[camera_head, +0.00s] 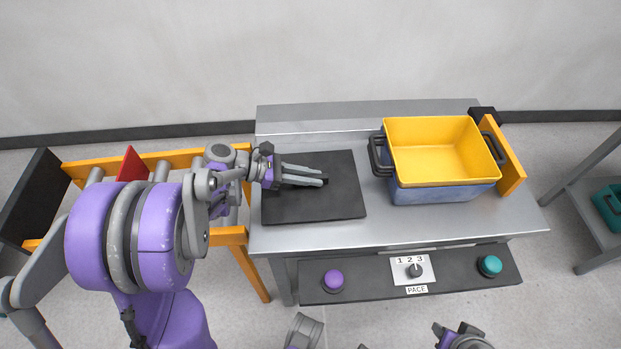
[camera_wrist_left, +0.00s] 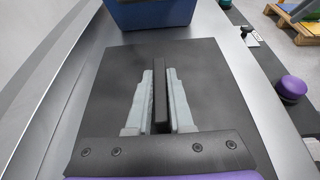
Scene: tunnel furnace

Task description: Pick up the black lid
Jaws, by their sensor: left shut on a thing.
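The black lid (camera_head: 340,205) is a flat dark square lying on the left part of the metal table. It fills the middle of the left wrist view (camera_wrist_left: 215,85), with an upright black handle bar (camera_wrist_left: 162,75) at its centre. My left gripper (camera_head: 322,178) reaches in over the lid from the left. In the left wrist view its two grey fingers (camera_wrist_left: 161,100) stand on either side of the handle, shut on it. The lid appears to rest on the table top; I cannot tell any gap beneath it. Parts of my right arm show at the bottom edge, but its fingertips cannot be made out.
A yellow and blue box (camera_head: 440,190) with dark handles stands on the right of the metal table (camera_head: 400,222). A front panel carries a purple button (camera_head: 333,281), a pace dial (camera_head: 415,270) and a teal button (camera_head: 489,266). An orange-railed roller conveyor (camera_head: 235,236) adjoins at left.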

